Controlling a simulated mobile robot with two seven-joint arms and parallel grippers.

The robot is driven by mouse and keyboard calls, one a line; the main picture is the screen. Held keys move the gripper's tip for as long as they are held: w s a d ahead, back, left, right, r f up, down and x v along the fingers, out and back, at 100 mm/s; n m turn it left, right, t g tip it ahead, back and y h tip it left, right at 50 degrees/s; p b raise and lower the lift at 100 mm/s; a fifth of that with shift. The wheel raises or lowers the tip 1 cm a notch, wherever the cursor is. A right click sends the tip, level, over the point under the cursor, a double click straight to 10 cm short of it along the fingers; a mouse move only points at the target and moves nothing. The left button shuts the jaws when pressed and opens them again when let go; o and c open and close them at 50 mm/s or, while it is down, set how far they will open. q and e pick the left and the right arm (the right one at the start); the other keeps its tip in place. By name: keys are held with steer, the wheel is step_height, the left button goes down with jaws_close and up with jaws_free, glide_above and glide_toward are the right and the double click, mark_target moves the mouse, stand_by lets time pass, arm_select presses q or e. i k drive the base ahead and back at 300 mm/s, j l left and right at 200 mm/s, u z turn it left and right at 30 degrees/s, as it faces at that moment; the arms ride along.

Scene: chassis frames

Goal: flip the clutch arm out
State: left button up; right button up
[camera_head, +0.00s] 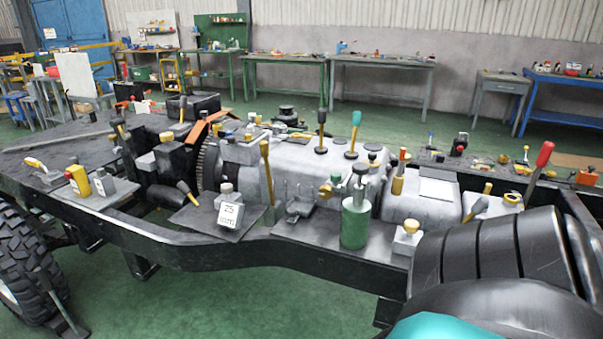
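A chassis frame (330,258) carries a grey engine and gearbox casing (300,165) with several levers. A yellow-topped lever (267,170) stands nearly upright at the near side of the casing. I cannot tell which lever is the clutch arm. Neither of my grippers is in view.
A green cylinder (355,222) and a block marked 25 (230,215) stand on the near plates. A red-topped lever (540,165) leans at the right. A tyre (28,260) is at the left. Workbenches (380,65) line the back wall. Green floor is clear in front.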

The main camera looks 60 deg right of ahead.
mark_target(264, 146)
steer(key=z, duration=1.6)
steer(key=i+j, duration=0.15)
steer(key=j, duration=0.2)
steer(key=i+j, duration=0.15)
steer(key=j, duration=0.2)
steer(key=i+j, duration=0.1)
steer(key=j, duration=0.25)
steer(key=i+j, duration=0.15)
steer(key=j, duration=0.2)
steer(key=i+j, duration=0.15)
steer(key=j, duration=0.25)
steer(key=i+j, duration=0.15)
steer(key=j, duration=0.2)
steer(key=i+j, duration=0.15)
steer(key=j, duration=0.2)
